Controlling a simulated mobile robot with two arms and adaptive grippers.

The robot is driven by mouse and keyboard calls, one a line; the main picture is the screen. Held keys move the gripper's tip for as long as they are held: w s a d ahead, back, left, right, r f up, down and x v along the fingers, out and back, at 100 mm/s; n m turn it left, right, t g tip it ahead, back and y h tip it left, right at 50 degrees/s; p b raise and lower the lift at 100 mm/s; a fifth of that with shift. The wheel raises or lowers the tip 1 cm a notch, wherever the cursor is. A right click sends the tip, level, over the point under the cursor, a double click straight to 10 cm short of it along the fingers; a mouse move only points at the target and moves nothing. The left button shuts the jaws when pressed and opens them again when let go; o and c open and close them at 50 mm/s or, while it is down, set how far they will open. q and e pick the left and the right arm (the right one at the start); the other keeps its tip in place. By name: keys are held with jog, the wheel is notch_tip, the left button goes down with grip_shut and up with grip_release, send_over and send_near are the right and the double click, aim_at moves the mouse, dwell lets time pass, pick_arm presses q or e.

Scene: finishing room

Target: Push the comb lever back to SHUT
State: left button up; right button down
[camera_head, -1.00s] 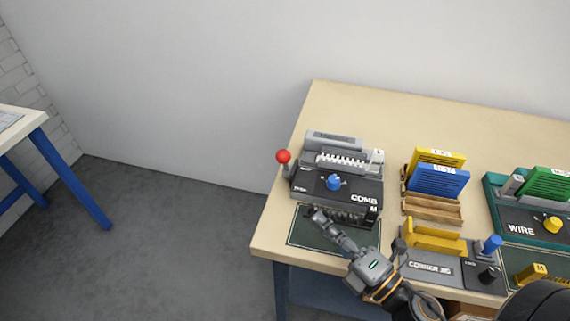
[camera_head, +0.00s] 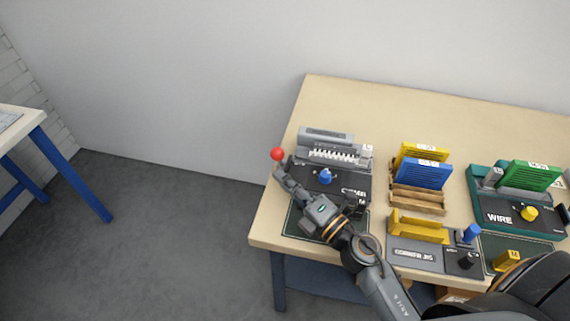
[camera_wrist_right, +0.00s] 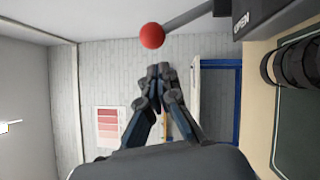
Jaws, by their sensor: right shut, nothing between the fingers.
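The comb machine (camera_head: 348,181) is grey and black with a blue knob and stands at the left end of the table. Its lever ends in a red ball (camera_head: 278,154) at the machine's left side; the ball also shows in the right wrist view (camera_wrist_right: 152,36), with the lever's grey rod (camera_wrist_right: 188,18) running to the machine. My right gripper (camera_head: 279,170) is shut and empty, just below the red ball in the head view. In the wrist view its closed fingertips (camera_wrist_right: 158,72) sit below the ball with a visible gap. My left gripper is not in view.
An "OPEN" label (camera_wrist_right: 241,20) shows on the machine's side. Right of the machine stand a wooden rack (camera_head: 418,200) with yellow and blue pieces, the corner jig (camera_head: 415,254) and the green wire machine (camera_head: 490,212). Open floor lies left of the table.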

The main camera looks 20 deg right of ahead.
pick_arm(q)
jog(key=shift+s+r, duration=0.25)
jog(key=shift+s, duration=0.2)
pick_arm(e)
jog(key=shift+w+d+r, duration=0.15)
jog(key=shift+w+d, duration=0.05)
jog(key=shift+w, duration=0.25)
jog(key=shift+w+d+r, duration=0.1)
jog(key=shift+w+d, duration=0.1)
jog(key=shift+w, duration=0.25)
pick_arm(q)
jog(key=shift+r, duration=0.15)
